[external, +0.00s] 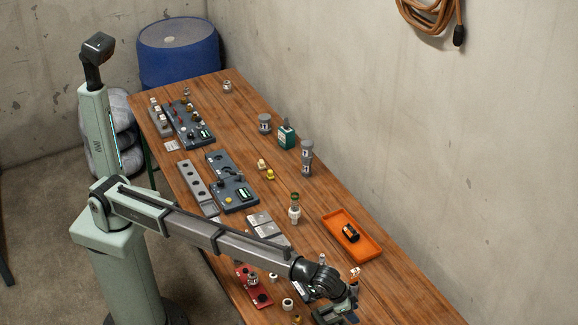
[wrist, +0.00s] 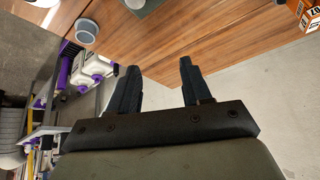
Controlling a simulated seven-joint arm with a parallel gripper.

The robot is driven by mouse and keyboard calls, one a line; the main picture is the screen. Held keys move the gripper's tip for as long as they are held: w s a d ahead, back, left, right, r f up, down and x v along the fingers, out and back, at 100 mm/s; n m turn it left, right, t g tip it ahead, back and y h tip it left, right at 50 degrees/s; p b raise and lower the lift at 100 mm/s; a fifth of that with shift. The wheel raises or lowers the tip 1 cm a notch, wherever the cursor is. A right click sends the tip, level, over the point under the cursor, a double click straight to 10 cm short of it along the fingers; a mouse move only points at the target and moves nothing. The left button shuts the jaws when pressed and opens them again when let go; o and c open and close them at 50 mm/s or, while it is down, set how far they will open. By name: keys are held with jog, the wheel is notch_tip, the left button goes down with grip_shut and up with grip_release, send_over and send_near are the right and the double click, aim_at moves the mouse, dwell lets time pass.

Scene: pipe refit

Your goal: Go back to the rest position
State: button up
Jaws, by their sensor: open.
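My gripper (wrist: 158,78) is open in the wrist view, its two dark fingers apart with nothing between them. Beyond the fingertips are the edge of the wooden table and grey floor. In the external view, my gripper (external: 338,308) is at the near end of the table, low in the picture. My arm stretches from its base at lower left across the table to that end. The gripper hides part of the items around it.
The wooden table (external: 345,195) carries dark panels (external: 235,195), an orange tray (external: 371,246) with a dark item, a red block (external: 250,288) and several small fittings. A blue barrel (external: 178,55) stands behind the far end. The table's right strip is mostly clear beside the wall.

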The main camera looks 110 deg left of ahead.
jog(key=s+d+f+m+t+h, duration=0.15)
jog(key=s+d+m, duration=0.25)
jog(key=d, duration=0.9)
jog(key=s+d+f+m+t, duration=0.2)
jog(key=s+d+m+t, duration=0.15)
jog(key=d, duration=1.05)
jog(key=s+a+f+m+g, duration=0.3)
jog(key=s+f+m+g, duration=0.15)
jog(key=s+f, duration=1)
jog(key=s+a+f+m+g, duration=0.35)
jog(key=s+f+m, duration=0.25)
jog(key=s+f, duration=0.8)
jog(key=s+a+f+n+g, duration=0.2)
jog(key=s+a+f, duration=0.4)
jog(key=s+a, duration=0.3)
jog(key=s+a+f+n+g+y, duration=0.1)
jog(key=s+a+f+n+g, duration=0.1)
jog(key=s+a+f, duration=0.6)
jog(key=s+a+f+n+g, duration=0.25)
jog(key=s+a, duration=0.55)
jog(key=a, duration=0.4)
jog(key=s+a+f+n+g, duration=0.1)
jog(key=s+a+n, duration=0.3)
jog(key=s, duration=0.6)
jog(key=s+a+f+n+g+h, duration=0.1)
jog(key=s+a+f+n, duration=0.2)
jog(key=s+a, duration=0.5)
jog(key=shift+s+a+f+n, duration=0.3)
jog(key=shift+s+a+n, duration=0.1)
jog(key=shift+s, duration=0.85)
